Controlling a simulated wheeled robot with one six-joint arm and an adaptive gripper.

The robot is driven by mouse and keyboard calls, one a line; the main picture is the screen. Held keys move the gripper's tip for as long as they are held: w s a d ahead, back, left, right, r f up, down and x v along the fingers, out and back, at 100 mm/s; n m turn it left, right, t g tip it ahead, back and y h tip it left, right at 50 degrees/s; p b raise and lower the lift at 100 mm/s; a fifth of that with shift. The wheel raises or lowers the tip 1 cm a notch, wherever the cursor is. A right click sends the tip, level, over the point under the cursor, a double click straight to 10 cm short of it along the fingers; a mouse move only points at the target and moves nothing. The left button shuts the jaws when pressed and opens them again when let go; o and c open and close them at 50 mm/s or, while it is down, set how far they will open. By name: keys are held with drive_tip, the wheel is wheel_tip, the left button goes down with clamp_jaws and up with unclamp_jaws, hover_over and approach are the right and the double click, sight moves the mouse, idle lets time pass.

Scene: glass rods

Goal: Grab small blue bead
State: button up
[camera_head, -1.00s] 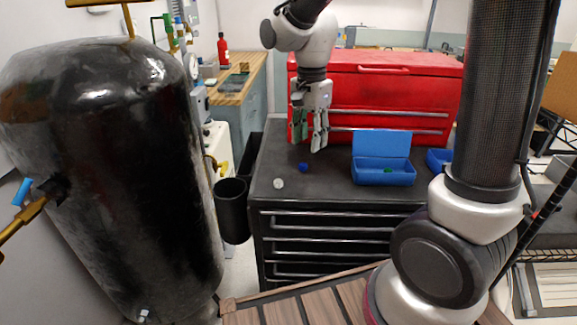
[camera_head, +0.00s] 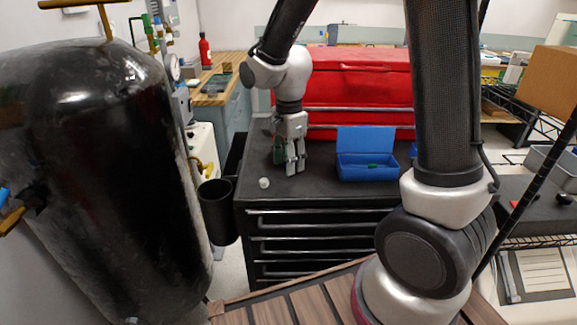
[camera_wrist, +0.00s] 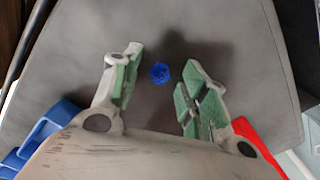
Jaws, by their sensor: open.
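The small blue bead (camera_wrist: 160,72) lies on the dark top of the tool cabinet. In the wrist view it sits between and slightly beyond the two fingertips, with none of them touching it. My gripper (camera_wrist: 162,70) is open and empty, its green-padded fingers spread to either side of the bead. In the head view my gripper (camera_head: 289,168) points down just over the cabinet top, and the bead is hidden behind the fingers.
A small white bead (camera_head: 264,183) lies to the left near the cabinet's front edge. An open blue box (camera_head: 367,172) stands to the right. A red tool chest (camera_head: 358,85) rises behind. A black cylindrical bin (camera_head: 218,208) hangs at the cabinet's left side.

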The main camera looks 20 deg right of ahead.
drive_tip(key=c, duration=0.8)
